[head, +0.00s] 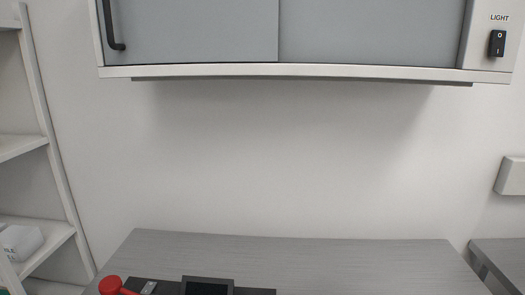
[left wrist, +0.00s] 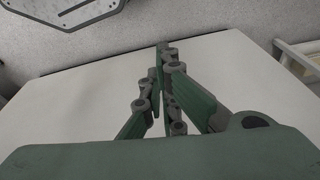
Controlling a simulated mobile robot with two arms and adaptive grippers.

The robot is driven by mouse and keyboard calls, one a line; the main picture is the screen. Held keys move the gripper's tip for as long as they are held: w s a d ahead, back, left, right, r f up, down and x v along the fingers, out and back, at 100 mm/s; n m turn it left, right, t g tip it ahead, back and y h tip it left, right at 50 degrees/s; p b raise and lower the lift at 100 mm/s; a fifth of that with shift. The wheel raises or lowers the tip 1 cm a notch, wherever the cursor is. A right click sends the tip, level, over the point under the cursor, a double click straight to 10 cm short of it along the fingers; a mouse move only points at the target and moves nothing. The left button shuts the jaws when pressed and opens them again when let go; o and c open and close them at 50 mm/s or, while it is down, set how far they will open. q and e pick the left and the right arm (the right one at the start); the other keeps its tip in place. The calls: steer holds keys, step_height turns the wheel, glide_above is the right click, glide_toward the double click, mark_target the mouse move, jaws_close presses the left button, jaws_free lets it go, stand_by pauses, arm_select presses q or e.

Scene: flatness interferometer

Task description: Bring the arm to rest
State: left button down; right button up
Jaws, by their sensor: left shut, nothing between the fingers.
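My left gripper (left wrist: 162,52) shows in the left wrist view, green and grey, with its fingers closed together and nothing between them. A pale flat surface lies behind it in that view. Neither gripper shows in the head view, and my right gripper is in neither view.
In the head view, a grey tabletop (head: 300,262) has a red knob (head: 109,285) and a dark device (head: 207,286) at its front left. A wall cabinet (head: 370,35) with a light switch (head: 497,43) hangs above. White shelves (head: 22,146) stand left. The wall between is bare.

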arm_select(q)
steer(key=s+a+f+g, duration=0.1)
steer(key=s+a+f, duration=0.2)
steer(key=s+f, duration=1.4)
steer(key=shift+s+f+b, duration=0.25)
steer(key=shift+f+b, duration=0.15)
steer(key=shift+f, duration=0.2)
